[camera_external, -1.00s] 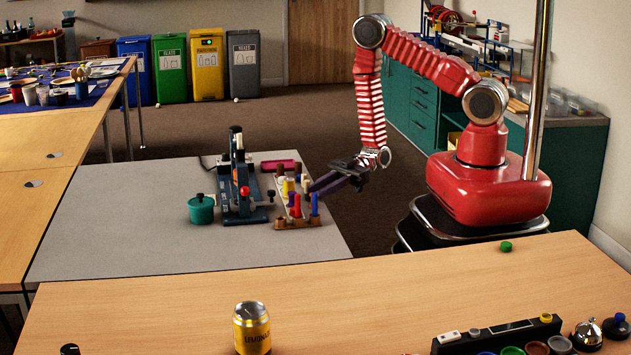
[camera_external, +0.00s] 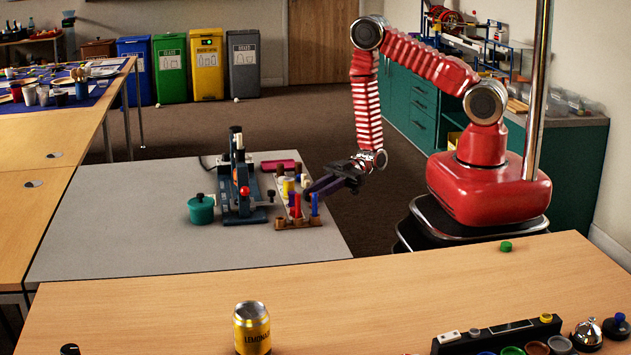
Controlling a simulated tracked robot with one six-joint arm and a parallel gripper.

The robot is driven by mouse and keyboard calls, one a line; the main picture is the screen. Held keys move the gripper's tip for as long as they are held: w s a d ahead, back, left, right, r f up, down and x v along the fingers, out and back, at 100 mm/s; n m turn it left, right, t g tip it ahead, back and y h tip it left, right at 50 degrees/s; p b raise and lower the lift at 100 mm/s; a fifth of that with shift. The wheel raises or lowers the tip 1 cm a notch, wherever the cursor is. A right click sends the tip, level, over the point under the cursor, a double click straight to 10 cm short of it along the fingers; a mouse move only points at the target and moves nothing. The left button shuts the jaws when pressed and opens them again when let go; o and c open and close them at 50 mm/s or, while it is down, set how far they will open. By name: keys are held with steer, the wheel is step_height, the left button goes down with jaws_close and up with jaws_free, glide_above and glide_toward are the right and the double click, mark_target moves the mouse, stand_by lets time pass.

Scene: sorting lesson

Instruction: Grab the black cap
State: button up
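My gripper (camera_external: 312,190) is dark and points left and down, over the right side of a wooden rack (camera_external: 298,223) on the grey table. Its fingertips are close to a blue upright piece in the rack, and I cannot tell whether they touch. The gap between the fingers does not show clearly. I cannot surely pick out the black cap. A small black piece (camera_external: 271,195) sits between the blue-grey press and the rack, too small to identify. Another small black object (camera_external: 69,350) is cut off at the bottom left of the front wooden table.
The rack holds several upright coloured pieces. A blue-grey press (camera_external: 240,190) with a red knob and a teal pot (camera_external: 201,209) stand to its left. A yellow can (camera_external: 252,328), a green cap (camera_external: 506,246) and a black holder (camera_external: 497,334) are on the front table.

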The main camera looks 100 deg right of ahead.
jaws_close()
steer(key=shift+r, duration=0.1)
step_height(320, 180, up, 10)
stand_by(0.9)
